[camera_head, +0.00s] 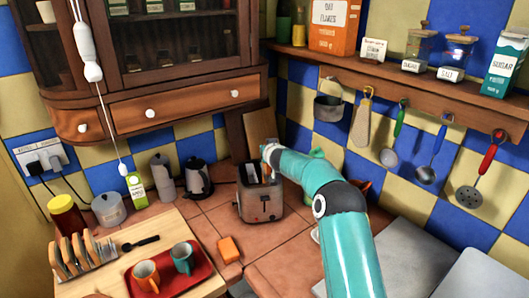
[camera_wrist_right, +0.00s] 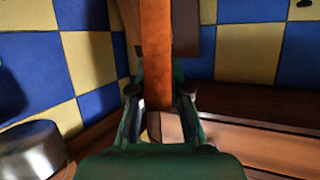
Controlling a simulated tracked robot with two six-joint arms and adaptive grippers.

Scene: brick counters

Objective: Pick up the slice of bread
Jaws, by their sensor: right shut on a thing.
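My right gripper (camera_wrist_right: 158,105) is shut on the slice of bread (camera_wrist_right: 157,55), a brown upright strip seen edge-on between its two fingers in the right wrist view. In the head view my teal right arm reaches from the bottom to just above the grey toaster (camera_head: 262,206). The right gripper (camera_head: 267,152) is small there and the slice is mostly hidden, so I cannot tell whether it is clear of the slot. My left gripper is not in view.
A wooden board (camera_head: 205,290) at front left bears a toast rack (camera_head: 85,254) and a red tray (camera_head: 184,281) with two cups. An orange block (camera_head: 229,249) lies before the toaster. A kettle (camera_head: 198,178) stands left of it. Utensils hang from the shelf (camera_head: 415,85) at right.

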